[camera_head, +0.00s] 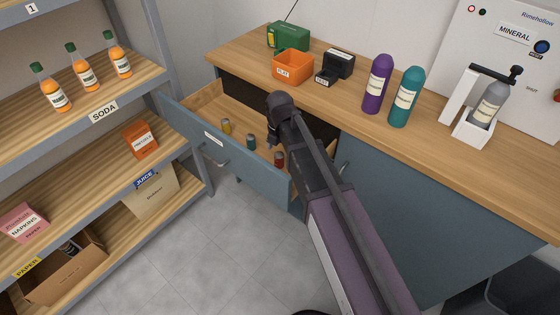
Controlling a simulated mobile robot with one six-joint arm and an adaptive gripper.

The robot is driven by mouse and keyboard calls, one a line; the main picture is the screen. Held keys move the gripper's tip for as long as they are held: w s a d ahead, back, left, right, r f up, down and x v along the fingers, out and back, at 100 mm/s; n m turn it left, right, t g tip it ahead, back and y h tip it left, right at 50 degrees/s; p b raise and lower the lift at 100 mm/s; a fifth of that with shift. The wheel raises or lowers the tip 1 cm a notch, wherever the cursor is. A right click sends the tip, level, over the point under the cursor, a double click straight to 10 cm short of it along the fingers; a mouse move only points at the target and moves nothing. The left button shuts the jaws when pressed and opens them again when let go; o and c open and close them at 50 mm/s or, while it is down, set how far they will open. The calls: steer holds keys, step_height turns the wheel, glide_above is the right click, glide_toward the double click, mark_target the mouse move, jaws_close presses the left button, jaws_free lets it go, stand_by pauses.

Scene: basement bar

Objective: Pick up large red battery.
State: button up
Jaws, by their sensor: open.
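The red battery (279,160) stands upright in the open drawer, near its front right corner, and looks like the large red battery. My gripper (272,138) points down over the drawer, just above and left of the red battery in the picture. It is open, appears empty and looks apart from the battery. My arm hides part of the drawer's right side. The fingertips are small and dark, so their exact height is hard to tell.
The blue drawer (222,150) also holds a yellow battery (227,127) and a teal battery (251,142). The counter (345,108) above bears an orange bin (292,67), a purple bottle (377,84) and a teal bottle (407,97). A shelf rack (100,112) stands at left.

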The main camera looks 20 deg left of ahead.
mark_target(279, 155)
steer(key=shift+a+f+b, duration=0.1)
steer(key=shift+f+b, duration=2.45)
steer(key=shift+f, duration=0.05)
jaws_close()
